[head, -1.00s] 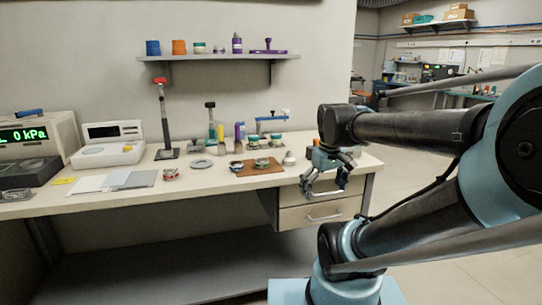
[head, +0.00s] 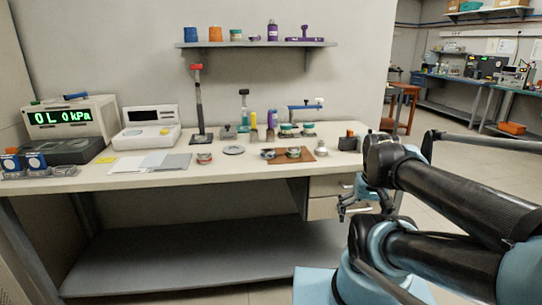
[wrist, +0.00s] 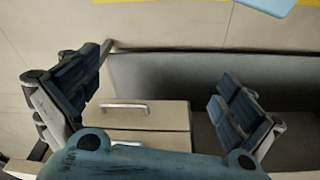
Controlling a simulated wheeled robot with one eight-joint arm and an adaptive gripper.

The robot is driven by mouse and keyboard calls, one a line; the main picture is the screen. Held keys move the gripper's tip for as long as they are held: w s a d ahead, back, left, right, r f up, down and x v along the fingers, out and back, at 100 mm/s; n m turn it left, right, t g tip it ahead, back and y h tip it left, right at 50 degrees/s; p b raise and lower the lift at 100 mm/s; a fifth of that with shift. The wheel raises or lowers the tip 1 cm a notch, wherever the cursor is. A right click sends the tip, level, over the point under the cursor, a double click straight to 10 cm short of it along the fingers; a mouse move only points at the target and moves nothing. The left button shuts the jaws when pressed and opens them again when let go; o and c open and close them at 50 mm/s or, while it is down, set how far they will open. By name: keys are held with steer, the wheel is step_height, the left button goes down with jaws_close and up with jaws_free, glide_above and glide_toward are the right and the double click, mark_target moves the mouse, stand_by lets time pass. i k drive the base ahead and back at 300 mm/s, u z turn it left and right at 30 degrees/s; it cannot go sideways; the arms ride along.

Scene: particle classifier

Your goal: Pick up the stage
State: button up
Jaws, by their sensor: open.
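Several small round metallic parts lie on the bench (head: 130,186); I cannot tell which is the stage. A short reddish-silver part (head: 204,158) sits near the front edge, and a flat grey ring (head: 233,150) lies right of it. More round parts, one of them silver (head: 293,153), sit on and beside a brown mat (head: 308,156). My gripper (head: 352,205) is open and empty, in front of the drawers at the bench's right end, below the top.
Drawers (head: 325,208) stand under the bench's right end. A display box (head: 70,118), a white instrument (head: 148,128) and a red-topped stand (head: 198,105) are at the back. A shelf (head: 260,44) hangs above. Open floor lies right.

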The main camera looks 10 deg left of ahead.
mark_target(269, 155)
steer(key=z, duration=0.6)
steer(key=k, duration=0.8)
steer(key=z, duration=1.05)
steer(key=k, duration=0.55)
steer(key=z, duration=0.2)
steer(key=i, duration=0.8)
steer(key=u, duration=0.95)
steer(key=i, duration=0.8)
steer(key=u, duration=0.9)
steer(key=i, duration=0.25)
steer(key=u, duration=0.1)
